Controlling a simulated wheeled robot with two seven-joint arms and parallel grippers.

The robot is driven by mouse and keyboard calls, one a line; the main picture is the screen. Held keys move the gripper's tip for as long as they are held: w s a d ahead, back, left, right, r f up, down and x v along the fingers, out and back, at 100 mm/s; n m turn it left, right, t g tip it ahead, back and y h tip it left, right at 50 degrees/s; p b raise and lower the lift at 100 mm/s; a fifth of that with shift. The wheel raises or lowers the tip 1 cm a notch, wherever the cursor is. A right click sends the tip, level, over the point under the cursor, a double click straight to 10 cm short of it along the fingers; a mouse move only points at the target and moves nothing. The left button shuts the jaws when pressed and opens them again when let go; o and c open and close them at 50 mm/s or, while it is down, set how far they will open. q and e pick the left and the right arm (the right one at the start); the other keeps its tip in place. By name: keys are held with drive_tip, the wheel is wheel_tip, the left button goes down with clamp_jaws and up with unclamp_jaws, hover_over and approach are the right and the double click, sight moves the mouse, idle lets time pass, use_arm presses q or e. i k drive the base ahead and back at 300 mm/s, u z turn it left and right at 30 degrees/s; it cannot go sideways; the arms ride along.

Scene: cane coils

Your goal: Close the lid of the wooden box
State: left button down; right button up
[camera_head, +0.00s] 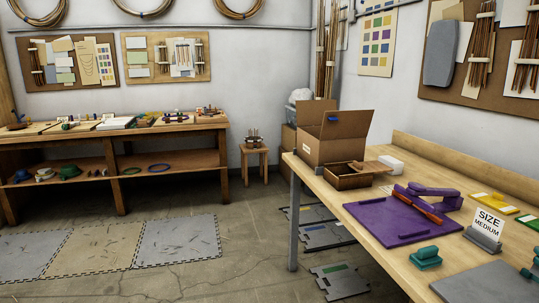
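A small brown wooden box (349,183) sits on the right-hand table, in front of a larger cardboard box. Its top looks open, with a dark inside showing. A lighter brown flat piece (371,167), which looks like its lid, stands off the box's right side, tilted or swung open. The exact hinge is too small to tell. Neither of my grippers shows in this view.
The open cardboard box (330,138) stands behind the wooden box. White blocks (390,165) are to its right. A purple mat (390,222) with a purple tool lies in front. A size sign (488,226) stands further right. Open floor (255,235) lies left of the table.

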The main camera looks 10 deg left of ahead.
sight(376, 166)
drive_tip(key=u, duration=1)
drive_tip(key=i, duration=2.35)
drive_tip(key=z, duration=1.65)
